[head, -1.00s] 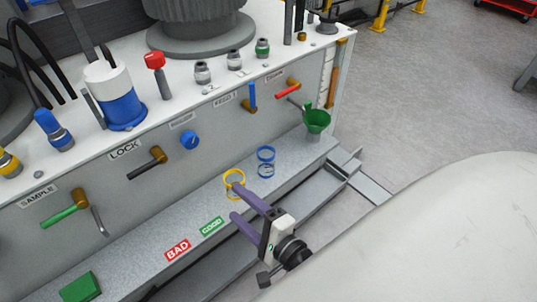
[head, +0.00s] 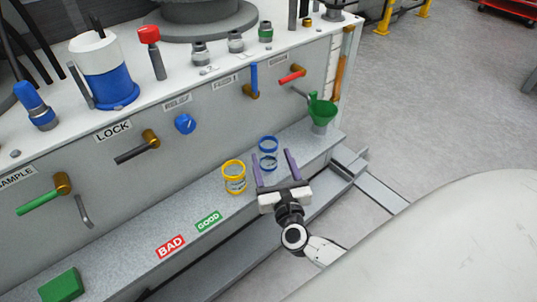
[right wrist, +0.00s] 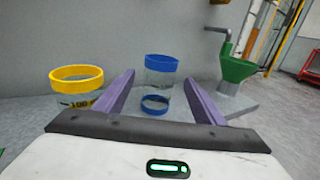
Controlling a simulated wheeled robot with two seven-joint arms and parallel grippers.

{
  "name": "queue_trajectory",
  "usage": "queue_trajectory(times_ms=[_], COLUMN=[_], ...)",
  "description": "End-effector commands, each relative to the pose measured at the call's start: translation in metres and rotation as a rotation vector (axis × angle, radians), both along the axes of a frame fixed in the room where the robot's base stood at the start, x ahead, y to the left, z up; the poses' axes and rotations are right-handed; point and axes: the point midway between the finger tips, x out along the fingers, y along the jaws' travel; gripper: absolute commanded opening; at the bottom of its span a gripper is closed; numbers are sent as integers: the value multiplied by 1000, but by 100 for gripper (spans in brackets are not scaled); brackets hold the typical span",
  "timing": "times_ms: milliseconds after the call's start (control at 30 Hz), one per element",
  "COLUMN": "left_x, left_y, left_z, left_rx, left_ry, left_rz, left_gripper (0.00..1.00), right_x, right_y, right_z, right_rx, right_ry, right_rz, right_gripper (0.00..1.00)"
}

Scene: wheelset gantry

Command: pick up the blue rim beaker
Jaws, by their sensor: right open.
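The blue rim beaker (head: 268,152) is clear glass with a blue ring at its top and another near its base. It stands upright on the grey ledge (head: 140,238), and it also shows in the right wrist view (right wrist: 161,64). My right gripper (head: 273,160) is open, its purple fingers pointing at the beaker. In the right wrist view (right wrist: 159,82) the beaker appears between the two fingers. Whether the fingertips have reached its sides I cannot tell. My left gripper is not in view.
A yellow rim beaker (head: 234,177) stands just left of my right gripper. A green funnel (head: 322,111) is to the right on the ledge. GOOD (head: 209,221) and BAD (head: 171,246) labels and a green block (head: 62,286) lie to the left. The panel wall (head: 100,185) with handles rises behind.

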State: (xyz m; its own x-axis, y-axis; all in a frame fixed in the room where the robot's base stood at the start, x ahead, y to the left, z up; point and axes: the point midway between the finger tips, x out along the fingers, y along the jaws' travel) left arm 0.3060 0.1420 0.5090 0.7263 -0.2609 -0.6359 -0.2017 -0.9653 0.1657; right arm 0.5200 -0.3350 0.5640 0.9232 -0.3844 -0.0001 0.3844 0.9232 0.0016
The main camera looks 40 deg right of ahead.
Motion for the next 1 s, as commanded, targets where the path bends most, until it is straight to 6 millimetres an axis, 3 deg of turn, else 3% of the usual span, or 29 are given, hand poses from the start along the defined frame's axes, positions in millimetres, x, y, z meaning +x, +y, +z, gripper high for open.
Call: queue_trajectory(times_ms=[233,533,567,800,1000], left_x=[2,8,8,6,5], left_y=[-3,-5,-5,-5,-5], left_z=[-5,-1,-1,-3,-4], left_rx=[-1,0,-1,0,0], left_ry=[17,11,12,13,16], left_rz=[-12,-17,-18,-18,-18], left_gripper=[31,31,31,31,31], right_x=[34,40,40,40,40], right_y=[-13,-15,-15,-15,-15], right_z=[-4,-4,-4,-4,-4], right_rx=[-4,-1,-1,-2,-1], right_ry=[-1,0,0,1,-1], right_rz=[2,2,2,1,1], right_gripper=[64,64,62,21,19])
